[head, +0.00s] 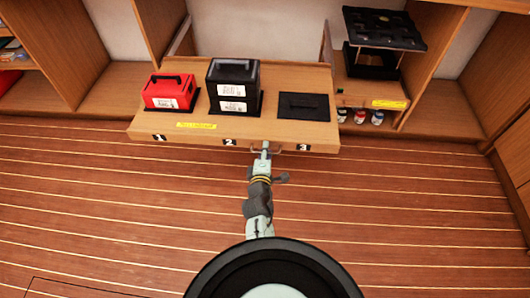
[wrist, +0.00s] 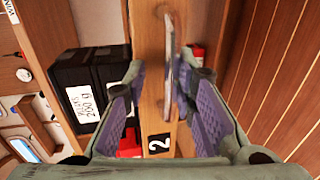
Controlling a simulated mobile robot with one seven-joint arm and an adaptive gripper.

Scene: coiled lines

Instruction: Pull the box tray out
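The box tray (head: 215,133) is a wooden drawer standing out from the shelf unit, with marks 1, 2 and 3 on its front. Its thin metal handle (head: 283,151) is on the front edge between marks 2 and 3. My gripper (head: 265,151) is at the handle. In the wrist view my gripper (wrist: 158,85) has its fingers apart, with the handle (wrist: 170,55) between them. The bar lies close to the right finger; I cannot tell whether they touch. The left finger stands clear of it.
On the tray are a red box (head: 168,90) at 1, stacked black boxes (head: 233,82) at 2, and an empty-looking black base (head: 303,106) at 3. A black rack (head: 385,30) and small jars (head: 360,117) are at right. The floor (head: 120,215) in front is clear.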

